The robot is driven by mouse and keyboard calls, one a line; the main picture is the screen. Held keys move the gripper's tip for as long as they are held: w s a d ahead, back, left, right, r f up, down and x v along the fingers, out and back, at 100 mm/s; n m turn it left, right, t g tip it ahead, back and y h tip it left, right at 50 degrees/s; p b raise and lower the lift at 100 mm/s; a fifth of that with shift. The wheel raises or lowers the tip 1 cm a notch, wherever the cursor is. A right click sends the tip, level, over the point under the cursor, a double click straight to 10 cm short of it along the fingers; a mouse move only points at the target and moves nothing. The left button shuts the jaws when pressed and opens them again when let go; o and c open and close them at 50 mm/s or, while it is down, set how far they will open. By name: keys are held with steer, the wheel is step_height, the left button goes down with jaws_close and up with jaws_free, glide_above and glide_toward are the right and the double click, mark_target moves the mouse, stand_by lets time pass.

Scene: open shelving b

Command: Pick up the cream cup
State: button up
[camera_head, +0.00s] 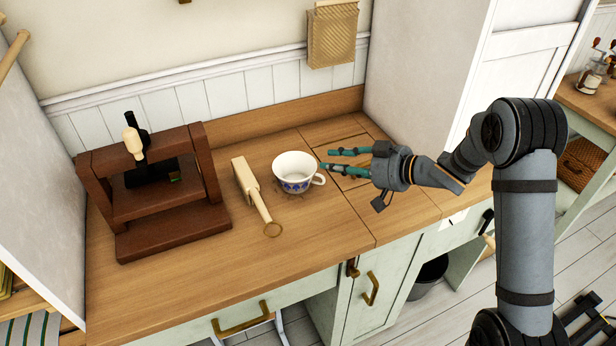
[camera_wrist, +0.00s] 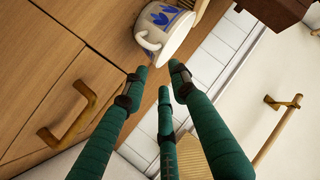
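The cream cup (camera_head: 297,173) is white-cream with a blue pattern around its side and stands upright on the wooden counter. Its handle points to the right, toward my gripper. My gripper (camera_head: 325,160) is just right of the cup, with its green fingers spread and pointing left at it. In the wrist view the cup (camera_wrist: 163,30) is at the top, its handle facing the fingers. My gripper (camera_wrist: 160,80) is open there, with nothing between its fingertips. The fingertips appear close to the cup but apart from it.
A dark wooden press (camera_head: 155,190) stands further left. The counter (camera_head: 290,235) is clear in front of the cup. A white cabinet side (camera_head: 425,70) rises at the back right.

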mark_target(295, 160)
steer(key=shift+w+f, duration=0.1)
steer(key=shift+w, duration=0.1)
steer(key=p+x, duration=0.1)
steer(key=x, duration=0.8)
steer(key=shift+w+a+f, duration=0.1)
steer(key=shift+w+a, duration=0.05)
steer(key=shift+a, duration=0.2)
steer(key=shift+c, duration=0.2)
jaws_close()
steer(key=shift+d, duration=0.1)
